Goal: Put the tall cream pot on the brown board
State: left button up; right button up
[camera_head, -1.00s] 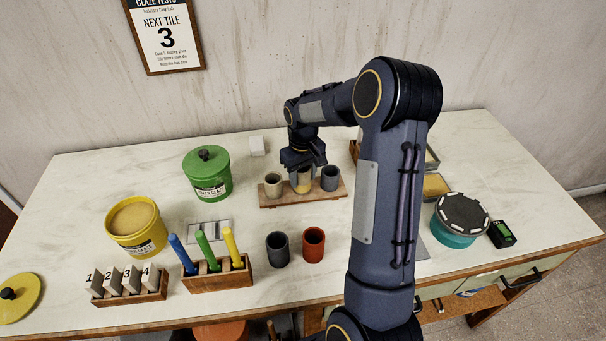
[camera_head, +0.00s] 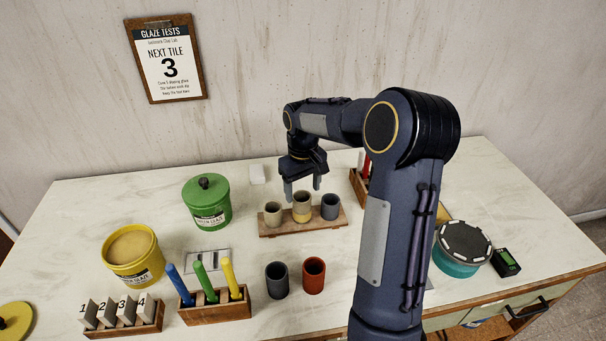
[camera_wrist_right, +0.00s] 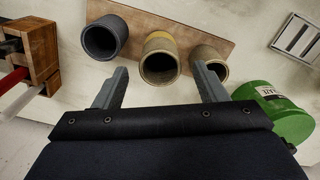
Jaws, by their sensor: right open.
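The tall cream pot (camera_head: 302,212), with a yellow band, stands upright in the middle of the brown board (camera_head: 302,229). It also shows between two other pots in the right wrist view (camera_wrist_right: 160,56). A beige pot (camera_head: 272,216) is on its left and a dark grey pot (camera_head: 330,207) on its right on the same board, in the head view. My right gripper (camera_head: 303,192) is open and empty just above the cream pot, one finger to each side. Both fingers also show in the right wrist view (camera_wrist_right: 160,78). My left gripper is out of view.
A dark cup (camera_head: 277,280) and a red cup (camera_head: 314,276) stand in front of the board. A green bucket (camera_head: 206,204) is to the left, and a wooden holder with a red tool (camera_head: 362,186) is behind right. My right arm hides part of the table's right side.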

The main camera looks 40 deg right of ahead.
notch_tip(320, 180, up, 6)
jog(key=s+a+r+t+y, duration=0.25)
jog(key=s+a+r, duration=0.25)
jog(key=s+a, duration=0.5)
jog(key=s+a+f+t, duration=0.1)
jog(key=s+a+f, duration=0.1)
jog(key=s+a, duration=0.2)
jog(key=s+a+f+t+y, duration=0.1)
jog(key=s+a+f+t, duration=0.1)
jog(key=s+a, duration=0.3)
jog(key=s+f, duration=0.1)
jog(key=s, duration=0.3)
jog(key=shift+s+a+m, duration=0.15)
jog(key=shift+s+m, duration=0.1)
jog(key=shift+m, duration=0.05)
